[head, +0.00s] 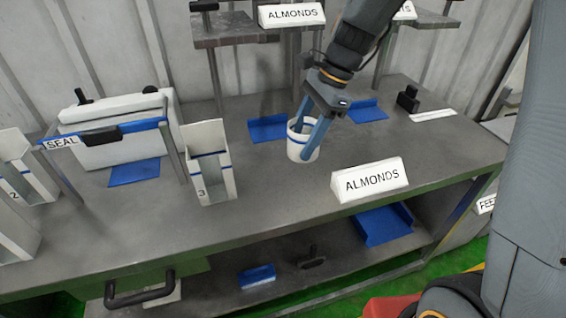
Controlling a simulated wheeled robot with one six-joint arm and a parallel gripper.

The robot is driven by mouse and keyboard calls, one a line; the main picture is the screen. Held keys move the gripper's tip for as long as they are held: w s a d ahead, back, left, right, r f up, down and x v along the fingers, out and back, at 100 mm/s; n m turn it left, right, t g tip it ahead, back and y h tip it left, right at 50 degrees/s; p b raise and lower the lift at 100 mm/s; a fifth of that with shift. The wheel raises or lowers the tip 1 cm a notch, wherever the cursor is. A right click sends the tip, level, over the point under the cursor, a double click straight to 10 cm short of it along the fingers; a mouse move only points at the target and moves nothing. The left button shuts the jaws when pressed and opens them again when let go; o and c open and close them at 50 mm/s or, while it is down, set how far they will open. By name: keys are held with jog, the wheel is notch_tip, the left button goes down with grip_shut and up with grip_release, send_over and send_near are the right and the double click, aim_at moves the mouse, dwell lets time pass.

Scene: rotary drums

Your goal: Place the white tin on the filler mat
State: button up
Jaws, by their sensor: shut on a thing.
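The white tin (301,153) has a blue band near its rim and is upright and open at the top. My gripper (304,138) reaches down from above and is shut on the tin's wall, with one blue finger in front. I cannot tell whether the tin's base touches the bench. A blue mat (264,130) lies just behind and left of the tin, beneath the upper ALMONDS sign. A second blue mat (370,112) lies behind and to the right. No label shows which one is the filler mat.
An ALMONDS sign (370,181) stands at the bench's front edge, right of the tin. A white bin marked 3 (213,178) stands left. A sealer (118,140) with a blue mat (134,173) is farther left. A black-handled block (408,99) is at back right.

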notch_tip(320, 180, down, 4)
jog(key=shift+d+r, duration=0.1)
jog(key=shift+d, duration=0.05)
jog(key=shift+f+p, duration=0.45)
jog(key=shift+f, duration=1.75)
jog(key=shift+f, duration=0.1)
jog(key=o, duration=1.1)
